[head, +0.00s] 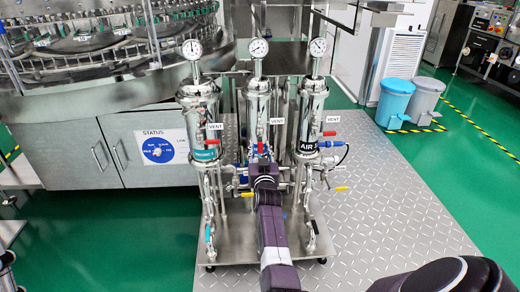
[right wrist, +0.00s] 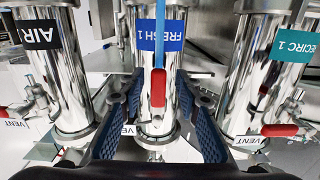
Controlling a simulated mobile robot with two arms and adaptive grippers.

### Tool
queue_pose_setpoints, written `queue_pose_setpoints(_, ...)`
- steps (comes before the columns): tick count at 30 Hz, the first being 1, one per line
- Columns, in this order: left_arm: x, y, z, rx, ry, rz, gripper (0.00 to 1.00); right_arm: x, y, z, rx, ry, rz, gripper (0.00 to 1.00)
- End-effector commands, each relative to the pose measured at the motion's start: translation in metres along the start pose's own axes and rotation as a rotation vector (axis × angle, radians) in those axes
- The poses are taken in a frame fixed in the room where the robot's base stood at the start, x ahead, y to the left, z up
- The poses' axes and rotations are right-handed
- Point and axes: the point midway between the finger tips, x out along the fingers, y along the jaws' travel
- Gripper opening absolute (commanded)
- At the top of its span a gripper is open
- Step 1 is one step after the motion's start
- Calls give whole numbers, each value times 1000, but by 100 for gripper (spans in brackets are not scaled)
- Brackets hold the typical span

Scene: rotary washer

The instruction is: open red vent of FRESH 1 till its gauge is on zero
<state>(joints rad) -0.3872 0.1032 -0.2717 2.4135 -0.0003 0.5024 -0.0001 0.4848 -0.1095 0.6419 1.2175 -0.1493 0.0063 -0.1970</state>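The FRESH 1 housing (head: 257,105) is the middle of three upright steel cylinders, with a round gauge (head: 258,47) on top whose needle is too small to read. Its blue FRESH 1 label (right wrist: 160,36) shows in the right wrist view. Its red vent handle (right wrist: 158,88) lies between the blue-padded fingers of my right gripper (right wrist: 160,78), which are apart on either side of it with gaps showing. In the head view my right gripper (head: 262,157) is in front of the housing and the red handle (head: 261,147). My left gripper is not in view.
RECIRC 1 (head: 200,115) stands left and AIR (head: 309,115) right, with their own red vent handles (head: 212,141) (head: 329,133) close by. Pipes and valves crowd below. A washer cabinet (head: 150,150) is at left. Metal plate flooring (head: 385,200) is clear at right.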

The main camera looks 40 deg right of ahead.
Motion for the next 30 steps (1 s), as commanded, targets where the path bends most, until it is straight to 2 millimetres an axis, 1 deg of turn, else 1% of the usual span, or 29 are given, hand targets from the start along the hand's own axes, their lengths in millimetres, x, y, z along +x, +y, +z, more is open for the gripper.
queue_pose_setpoints(5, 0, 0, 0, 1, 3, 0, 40, 0, 0, -2, -2, 2, 1, 30)
queue_pose_setpoints(8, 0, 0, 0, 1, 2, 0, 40, 1, 0, -10, -2, 4, 1, 30)
queue_pose_setpoints(11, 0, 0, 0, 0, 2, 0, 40, 0, 0, -25, -2, 7, 1, 30)
queue_pose_setpoints(18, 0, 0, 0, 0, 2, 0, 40, 0, -1, -72, 1, 5, 1, 30)
queue_pose_setpoints(21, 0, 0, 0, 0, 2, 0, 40, 0, -2, -86, 0, 3, 0, 30)
queue_pose_setpoints(25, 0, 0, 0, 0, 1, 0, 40, 0, -2, -98, 0, 2, 0, 30)
queue_pose_setpoints(30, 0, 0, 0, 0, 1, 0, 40, 0, -2, -100, -1, -1, -1, 30)
